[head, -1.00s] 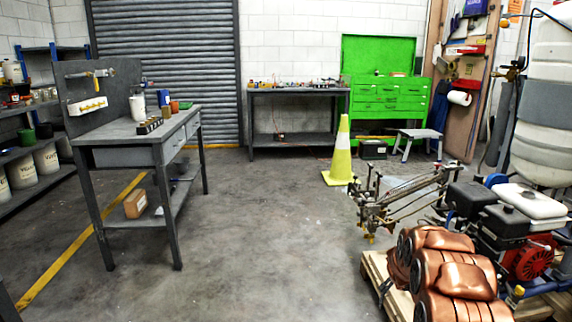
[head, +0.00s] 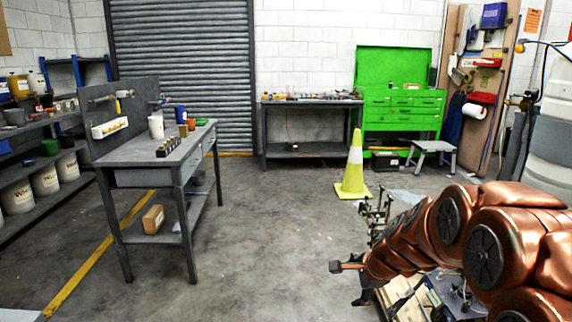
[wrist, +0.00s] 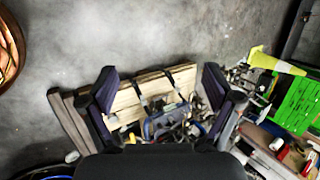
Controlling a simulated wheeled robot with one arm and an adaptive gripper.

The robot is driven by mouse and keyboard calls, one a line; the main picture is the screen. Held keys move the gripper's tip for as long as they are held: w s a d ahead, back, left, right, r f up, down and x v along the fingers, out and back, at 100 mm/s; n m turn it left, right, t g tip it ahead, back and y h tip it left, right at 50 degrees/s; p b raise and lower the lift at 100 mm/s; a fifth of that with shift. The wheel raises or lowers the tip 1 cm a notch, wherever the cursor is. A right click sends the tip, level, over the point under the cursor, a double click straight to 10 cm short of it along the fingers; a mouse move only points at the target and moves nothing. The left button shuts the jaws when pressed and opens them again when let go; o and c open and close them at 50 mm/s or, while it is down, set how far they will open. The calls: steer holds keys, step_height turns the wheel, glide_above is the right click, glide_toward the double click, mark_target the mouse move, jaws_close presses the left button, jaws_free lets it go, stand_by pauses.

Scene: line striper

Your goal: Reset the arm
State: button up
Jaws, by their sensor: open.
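My copper-coloured arm reaches in from the right edge of the head view towards the middle. My gripper (head: 348,282) is at its left end, small and dark, over the floor near the wooden pallet (head: 406,298). In the wrist view my gripper (wrist: 160,94) has its two dark fingers spread wide apart, with nothing held between them. Beyond the fingers lie the pallet's pale boards (wrist: 127,103) and some machine parts. In the head view my arm hides most of the line striper (head: 375,215); only its metal frame shows.
A grey workbench (head: 140,178) with cups and small blocks stands at left. A yellow cone (head: 353,175) stands behind my arm. A green tool cabinet (head: 403,105), a step stool (head: 433,147) and a white tank (head: 545,150) are further back. The middle floor (head: 270,230) is clear.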

steer(key=s+a+r+n+g+p, duration=0.2)
steer(key=s+r+n+p, duration=0.15)
steer(key=s, duration=0.55)
steer(key=s+a+r+n+g+p, duration=0.2)
steer(key=s+r+n, duration=0.3)
steer(key=s, duration=0.4)
steer(key=s+d+r+n+g+p, duration=0.1)
steer(key=s+n+p, duration=0.1)
steer(key=s, duration=0.5)
steer(key=s+d+r+n+g+h+p, duration=0.1)
steer(key=s+d+r+n+p, duration=0.1)
steer(key=s, duration=0.4)
steer(key=s+d+r+n+g+h+p, duration=0.1)
steer(key=s+d+r+n+g+p, duration=0.1)
steer(key=s+n, duration=0.2)
steer(key=s, duration=0.3)
steer(key=shift+s+r, duration=0.2)
steer(key=shift+s, duration=0.15)
